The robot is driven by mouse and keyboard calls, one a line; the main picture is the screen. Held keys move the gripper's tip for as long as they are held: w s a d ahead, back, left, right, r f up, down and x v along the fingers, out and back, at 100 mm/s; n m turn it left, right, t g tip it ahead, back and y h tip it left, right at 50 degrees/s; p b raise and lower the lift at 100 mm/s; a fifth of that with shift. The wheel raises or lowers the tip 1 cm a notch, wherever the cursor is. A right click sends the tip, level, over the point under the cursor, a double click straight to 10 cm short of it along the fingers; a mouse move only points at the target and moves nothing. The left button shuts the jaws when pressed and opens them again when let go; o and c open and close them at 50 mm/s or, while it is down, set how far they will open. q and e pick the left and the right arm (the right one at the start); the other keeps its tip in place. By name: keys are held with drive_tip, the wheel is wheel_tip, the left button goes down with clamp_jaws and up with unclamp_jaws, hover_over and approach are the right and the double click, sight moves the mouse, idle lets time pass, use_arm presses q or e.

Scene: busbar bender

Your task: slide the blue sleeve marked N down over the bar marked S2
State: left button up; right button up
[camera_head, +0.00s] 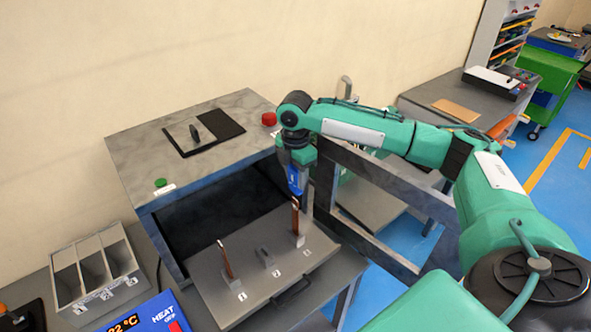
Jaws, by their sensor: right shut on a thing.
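My right gripper (299,168) points down and is shut on the blue sleeve (293,181), which has a small white mark that I cannot read clearly. The sleeve is upright, directly over the top of the right-hand copper bar (296,218). I cannot tell whether its lower end is around the bar's tip or just above it. That bar stands upright in a grey holder on the pulled-out tray (222,308). No S2 marking is legible. My left gripper is out of view.
The tray extends from an open grey oven box (215,110), with a dark handle (292,291) in front. Grey frame rails (365,228) stand right of the tray, close to my arm.

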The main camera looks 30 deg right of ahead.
drive_tip(key=shift+f, duration=1.55)
drive_tip(key=shift+f+b, duration=0.45)
drive_tip(key=shift+f, duration=2.15)
drive_tip(key=o, duration=1.5)
